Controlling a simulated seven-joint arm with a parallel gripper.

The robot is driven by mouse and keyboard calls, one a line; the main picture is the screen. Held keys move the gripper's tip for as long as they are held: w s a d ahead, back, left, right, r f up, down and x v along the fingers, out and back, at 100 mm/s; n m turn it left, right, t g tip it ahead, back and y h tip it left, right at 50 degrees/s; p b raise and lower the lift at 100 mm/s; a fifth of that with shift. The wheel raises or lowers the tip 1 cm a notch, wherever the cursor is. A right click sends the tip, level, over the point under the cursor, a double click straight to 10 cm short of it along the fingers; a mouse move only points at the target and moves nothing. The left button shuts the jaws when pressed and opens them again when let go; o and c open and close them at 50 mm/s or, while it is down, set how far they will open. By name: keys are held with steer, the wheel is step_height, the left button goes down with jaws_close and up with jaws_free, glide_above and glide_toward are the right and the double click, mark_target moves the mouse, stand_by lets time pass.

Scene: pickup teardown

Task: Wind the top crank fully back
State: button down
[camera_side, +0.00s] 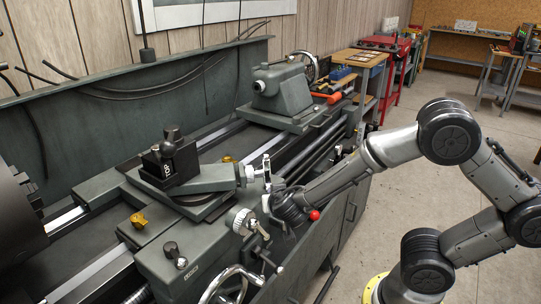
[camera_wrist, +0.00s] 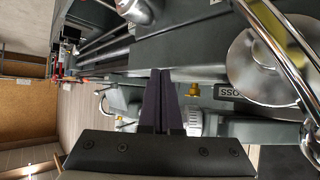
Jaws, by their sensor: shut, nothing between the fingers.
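The top crank (camera_side: 266,168) is a small bright metal handle at the near end of the angled top slide (camera_side: 212,179) on the lathe. My gripper (camera_side: 271,203) is just below and beside it in the side view; I cannot tell whether they touch. In the wrist view my gripper's dark fingers (camera_wrist: 160,100) are pressed together with nothing between them. A large bright curved rim and round disc (camera_wrist: 268,65) fill the right of that view, apart from the fingertips; I cannot tell which control they belong to.
The ribbed cross-slide dial (camera_side: 240,220) and a chrome handwheel (camera_side: 235,285) stand close below. A red-knobbed lever (camera_side: 314,214) is beside my wrist. The tool post (camera_side: 170,160) stands on the slide, and the tailstock (camera_side: 280,88) is behind.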

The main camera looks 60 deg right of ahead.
steer(key=s+a, duration=0.9)
steer(key=c, duration=1.5)
jaws_free()
steer(key=shift+s+a+f, duration=0.1)
steer(key=shift+s+a, duration=0.1)
steer(key=shift+o, duration=1.1)
steer(key=o, duration=0.3)
steer(key=shift+m+g+y, duration=0.3)
steer(key=shift+g, duration=0.6)
steer(key=w+d+r, duration=0.1)
steer(key=r, duration=0.1)
steer(key=w+d+r, duration=0.1)
steer(key=w+r, duration=0.1)
steer(key=w+d+r, duration=0.1)
steer(key=r, duration=0.1)
steer(key=shift+w+r, duration=0.25)
steer(key=shift+r, duration=0.15)
steer(key=y, duration=0.1)
glide_toward(266, 164)
steer(key=x, duration=1.3)
steer(key=shift+w+d, duration=0.15)
steer(key=shift+d, duration=0.1)
